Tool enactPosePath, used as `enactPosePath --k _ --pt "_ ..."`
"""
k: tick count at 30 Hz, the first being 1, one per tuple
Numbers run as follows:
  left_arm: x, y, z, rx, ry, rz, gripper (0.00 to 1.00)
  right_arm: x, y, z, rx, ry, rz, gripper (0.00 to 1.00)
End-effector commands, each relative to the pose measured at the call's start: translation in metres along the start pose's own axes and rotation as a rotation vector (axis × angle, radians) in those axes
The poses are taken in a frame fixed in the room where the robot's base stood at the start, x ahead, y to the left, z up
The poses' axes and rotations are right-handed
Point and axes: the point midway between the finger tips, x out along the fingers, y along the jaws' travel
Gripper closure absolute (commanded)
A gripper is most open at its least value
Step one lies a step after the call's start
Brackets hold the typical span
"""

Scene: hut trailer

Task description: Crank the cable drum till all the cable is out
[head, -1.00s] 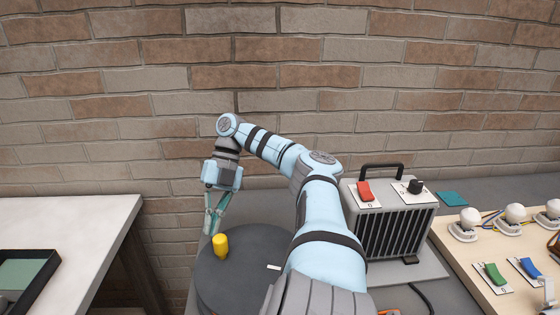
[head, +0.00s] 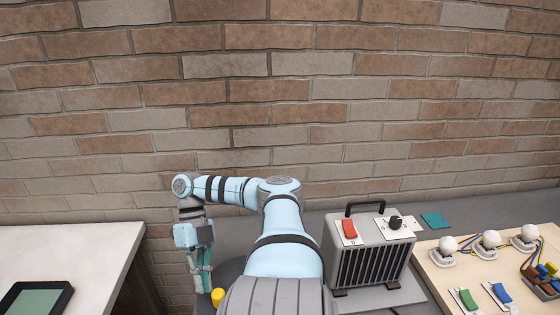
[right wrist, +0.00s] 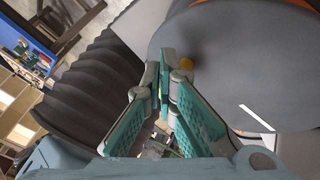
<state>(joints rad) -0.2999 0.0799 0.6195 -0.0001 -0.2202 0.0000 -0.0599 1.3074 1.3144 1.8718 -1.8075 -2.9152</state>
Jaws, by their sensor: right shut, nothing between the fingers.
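The cable drum (right wrist: 235,65) is a dark grey disc in the right wrist view, with a white mark on its face. Its yellow crank knob (right wrist: 186,64) stands near the edge and also shows in the head view (head: 218,298) at the bottom. There my arm and the frame edge hide most of the drum. My right gripper (right wrist: 164,62) is shut and empty, its fingertips just left of the knob; I cannot tell whether they touch it. In the head view the right gripper (head: 205,285) points down beside the knob. My left gripper is not in view.
A grey heater-like box (head: 368,258) with a red switch and black dial stands right of my arm. A board (head: 450,270) with bulbs and switches is further right. A white table (head: 70,250) is at left. A dark ribbed object (right wrist: 90,95) shows in the wrist view.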

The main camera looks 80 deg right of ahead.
Motion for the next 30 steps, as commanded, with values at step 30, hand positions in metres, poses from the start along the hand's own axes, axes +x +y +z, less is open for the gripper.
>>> enactPosePath --k 30 --pt "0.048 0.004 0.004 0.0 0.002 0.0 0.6 0.025 0.018 -0.026 -0.306 0.163 -0.166 1.0"
